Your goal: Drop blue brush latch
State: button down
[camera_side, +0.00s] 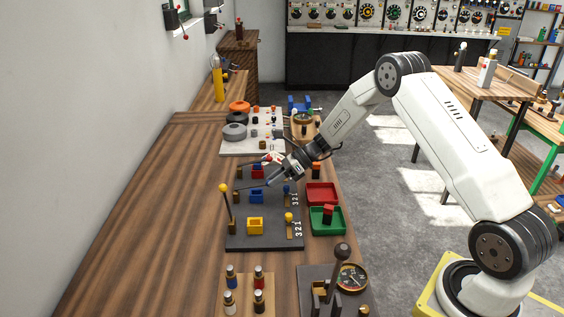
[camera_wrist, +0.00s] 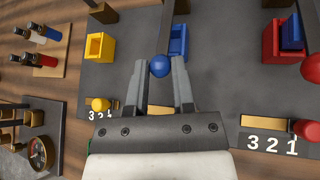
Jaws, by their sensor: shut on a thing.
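A blue ball knob (camera_wrist: 160,66) sits between the two fingertips of my gripper (camera_wrist: 159,72) in the wrist view. The fingers are closed in on it from both sides. A dark bar (camera_wrist: 167,22) runs up from the knob past a blue box (camera_wrist: 178,42). In the side view, my gripper (camera_side: 269,183) reaches in over the dark base plate (camera_side: 262,243), above the blue box (camera_side: 257,196). The held knob is hard to make out there.
A yellow box (camera_wrist: 100,48) and a yellow knob (camera_wrist: 100,104) are left of my gripper. A red box (camera_wrist: 271,44) and a red knob (camera_wrist: 312,68) are to the right. An upright lever with a yellow ball (camera_side: 224,187) rises close by. Red (camera_side: 335,193) and green (camera_side: 316,225) trays lie beside the plate.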

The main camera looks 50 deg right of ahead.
jog(key=shift+w+a+r+h, duration=0.2)
jog(key=shift+r+h, duration=0.1)
jog(key=shift+r, duration=0.3)
jog(key=shift+w+a+r+g, duration=0.1)
jog(key=shift+a+r+g, duration=0.05)
jog(key=shift+r, duration=0.25)
jog(key=shift+w+a+r+g, duration=0.1)
jog(key=shift+r+g, duration=0.05)
jog(key=shift+r, duration=0.25)
jog(key=shift+c, duration=2.4)
grip_release()
jog(key=shift+d, duration=0.15)
jog(key=shift+v, duration=3.85)
jog(key=shift+r, duration=0.1)
